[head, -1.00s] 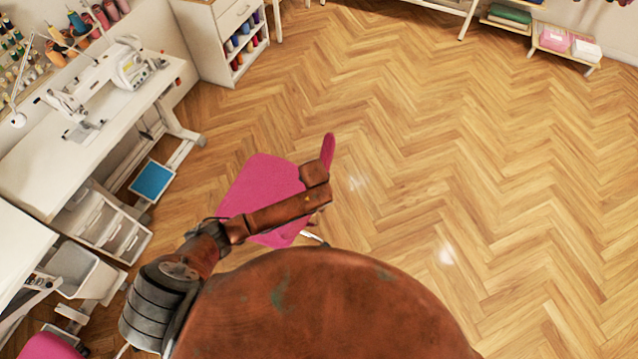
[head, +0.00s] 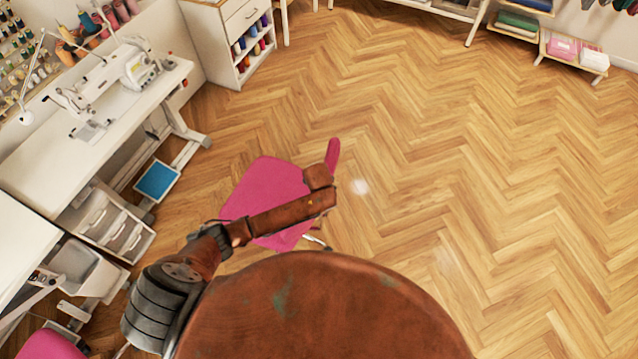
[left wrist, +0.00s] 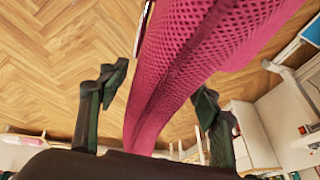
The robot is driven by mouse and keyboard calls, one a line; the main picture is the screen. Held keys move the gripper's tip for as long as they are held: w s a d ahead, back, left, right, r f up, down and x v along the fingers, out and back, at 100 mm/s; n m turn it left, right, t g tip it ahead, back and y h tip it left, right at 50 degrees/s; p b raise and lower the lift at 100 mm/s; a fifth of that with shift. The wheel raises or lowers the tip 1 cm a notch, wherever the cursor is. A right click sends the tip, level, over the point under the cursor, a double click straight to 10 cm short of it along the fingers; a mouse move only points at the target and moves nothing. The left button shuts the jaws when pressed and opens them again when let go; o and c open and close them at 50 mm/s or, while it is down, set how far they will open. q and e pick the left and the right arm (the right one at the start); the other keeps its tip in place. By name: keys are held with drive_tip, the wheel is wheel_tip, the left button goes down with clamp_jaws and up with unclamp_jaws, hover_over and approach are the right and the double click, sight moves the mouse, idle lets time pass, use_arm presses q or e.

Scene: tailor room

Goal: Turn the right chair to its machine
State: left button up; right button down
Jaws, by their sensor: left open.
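A pink chair is in the middle of the head view. Its seat (head: 262,190) faces the desk side on the left, and its backrest (head: 333,154) stands at the right, seen nearly edge-on. My left arm crosses over the seat and hides part of it. In the left wrist view the pink mesh backrest (left wrist: 185,75) runs between the two dark fingers of my left gripper (left wrist: 161,95), which is open, with a finger on either side. I cannot tell whether they touch it. The white sewing machine (head: 133,66) stands on a white desk (head: 40,165). My right gripper is not in view.
A blue pedal (head: 156,180) and a drawer unit (head: 103,218) are under the desk. Another pink chair (head: 48,347) shows at the bottom left corner. A white cabinet (head: 212,45) stands at the back. The wooden floor (head: 480,170) on the right is clear.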

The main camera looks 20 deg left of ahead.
use_arm(q)
drive_tip(key=v, duration=1)
drive_tip(key=shift+s+r, duration=0.1)
drive_tip(key=shift+r, duration=0.15)
drive_tip(key=shift+s, duration=0.1)
